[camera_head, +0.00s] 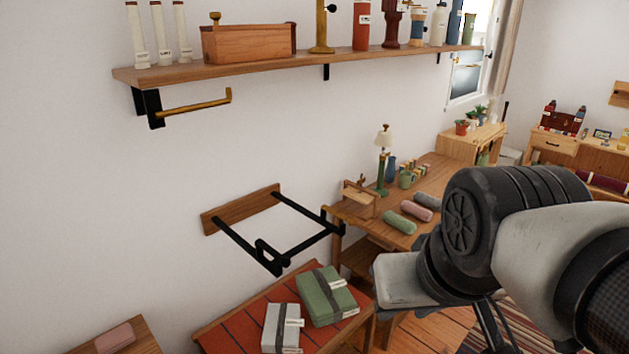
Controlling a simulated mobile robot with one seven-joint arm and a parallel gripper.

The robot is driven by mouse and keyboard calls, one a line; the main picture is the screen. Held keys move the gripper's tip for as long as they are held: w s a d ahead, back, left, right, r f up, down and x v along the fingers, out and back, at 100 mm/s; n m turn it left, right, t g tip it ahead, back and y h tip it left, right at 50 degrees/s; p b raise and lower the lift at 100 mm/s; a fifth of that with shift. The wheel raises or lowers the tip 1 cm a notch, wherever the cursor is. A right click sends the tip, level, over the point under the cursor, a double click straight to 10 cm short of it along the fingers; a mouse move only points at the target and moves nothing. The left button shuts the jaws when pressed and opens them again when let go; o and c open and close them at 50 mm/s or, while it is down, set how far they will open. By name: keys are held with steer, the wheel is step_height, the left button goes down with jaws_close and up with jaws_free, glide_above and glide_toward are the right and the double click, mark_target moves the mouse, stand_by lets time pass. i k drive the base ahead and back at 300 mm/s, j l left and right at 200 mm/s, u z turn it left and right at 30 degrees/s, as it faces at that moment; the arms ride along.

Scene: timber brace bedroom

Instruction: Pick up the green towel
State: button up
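A green rolled towel (400,222) lies on the wooden desk, beside a pink roll (412,211) and a grey roll (427,202). A folded green cloth-like bundle (325,293) with a dark strap and pale tag lies on the red-topped table. I cannot tell which green item the task names. My arm fills the lower right, in front of part of the desk and to the right of both green items. Thin dark parts below the arm may belong to my gripper, but its fingertips cannot be made out. I see nothing held.
A pale strapped bundle (282,327) lies beside the folded green one on the red-topped table (235,332). A black wall rack (280,232) juts out above it. A loaded shelf (290,65) with a brass hook (195,104) is higher up. A lamp (383,150) stands on the desk (345,209).

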mark_target(403, 224)
steer(key=i+l+u, duration=0.3)
steer(key=l+u, duration=0.3)
steer(key=i+l+u, duration=0.15)
steer(key=u, duration=0.15)
steer(key=i+l+u, duration=0.2)
steer(key=l, duration=0.4)
steer(key=l+u, duration=0.15)
steer(key=l, duration=0.45)
steer(key=i+l, duration=0.1)
steer(key=l, duration=0.55)
steer(key=i+l, duration=0.1)
steer(key=l, duration=0.55)
steer(key=i+l+u, duration=0.1)
steer(key=l, duration=0.55)
steer(key=i+l, duration=0.1)
steer(key=l, duration=0.55)
